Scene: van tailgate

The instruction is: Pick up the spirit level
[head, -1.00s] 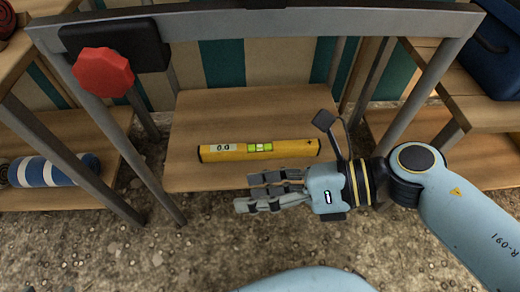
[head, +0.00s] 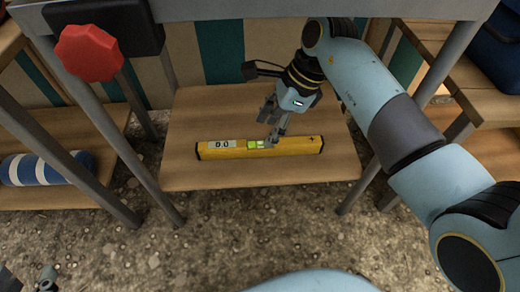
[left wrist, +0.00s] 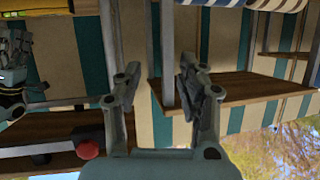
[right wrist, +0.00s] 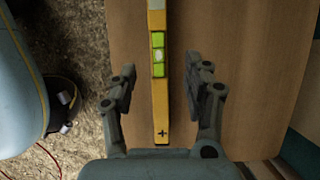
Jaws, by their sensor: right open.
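The spirit level (head: 220,149) is a yellow bar with a grey display and a green vial. It lies flat on the low wooden shelf (head: 210,108). My right gripper (head: 272,137) points down over the level's vial end; its fingertips hide part of the bar. In the right wrist view the level (right wrist: 160,95) runs between the open fingers, with visible gaps on both sides. I cannot tell whether a fingertip touches it. My left gripper (left wrist: 158,85) is open and empty in the left wrist view, away from the level. Only a bit shows at the head view's lower left.
A grey metal frame (head: 270,10) with slanting legs stands around the shelf. A red knob (head: 88,53) sits on its upper left. A blue-and-white striped roll (head: 45,168) lies on the left shelf. A dark blue case (head: 497,50) stands at upper right. Gravel ground lies in front.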

